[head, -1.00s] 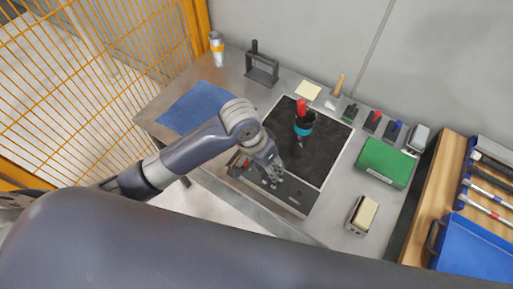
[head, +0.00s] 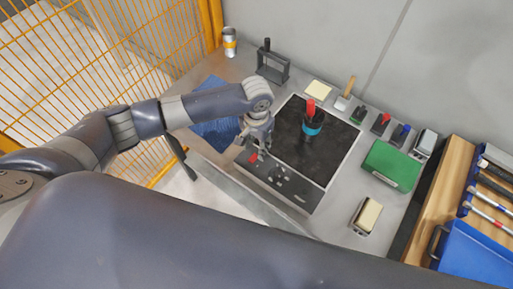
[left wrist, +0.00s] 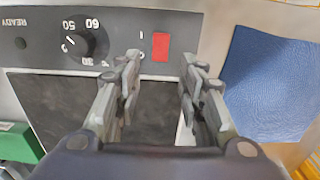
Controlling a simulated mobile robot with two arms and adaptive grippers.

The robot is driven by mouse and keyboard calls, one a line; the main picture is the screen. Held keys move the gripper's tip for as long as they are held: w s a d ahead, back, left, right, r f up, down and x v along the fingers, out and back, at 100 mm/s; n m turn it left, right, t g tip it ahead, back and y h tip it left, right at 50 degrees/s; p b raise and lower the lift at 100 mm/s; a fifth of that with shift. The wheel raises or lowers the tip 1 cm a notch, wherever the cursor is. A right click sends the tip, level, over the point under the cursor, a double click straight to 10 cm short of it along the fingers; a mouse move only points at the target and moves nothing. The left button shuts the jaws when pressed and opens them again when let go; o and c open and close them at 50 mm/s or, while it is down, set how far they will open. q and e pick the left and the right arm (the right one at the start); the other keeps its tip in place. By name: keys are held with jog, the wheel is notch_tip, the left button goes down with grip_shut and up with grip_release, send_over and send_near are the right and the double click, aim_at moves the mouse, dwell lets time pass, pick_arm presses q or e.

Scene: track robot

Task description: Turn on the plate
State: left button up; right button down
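The hot plate has a dark square top (head: 333,150) and a grey front panel (head: 300,195). In the left wrist view its panel carries a red rocker switch (left wrist: 160,46) beside I and O marks, and a black dial (left wrist: 86,43) with numbers. The red switch also shows in the head view (head: 253,158), partly covered by the gripper. My left gripper (head: 257,152) is over the switch end of the panel. In the left wrist view its fingers (left wrist: 162,62) are apart and empty, one on each side just below the switch. My right gripper is not in view.
A blue mat (head: 215,136) lies left, a green box (head: 391,165) right. Small tools line the back. A yellow mesh fence (head: 100,60) stands at the left.

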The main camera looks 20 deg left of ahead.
aim_at(256, 154)
pick_arm(q)
jog(key=shift+f, duration=1.85)
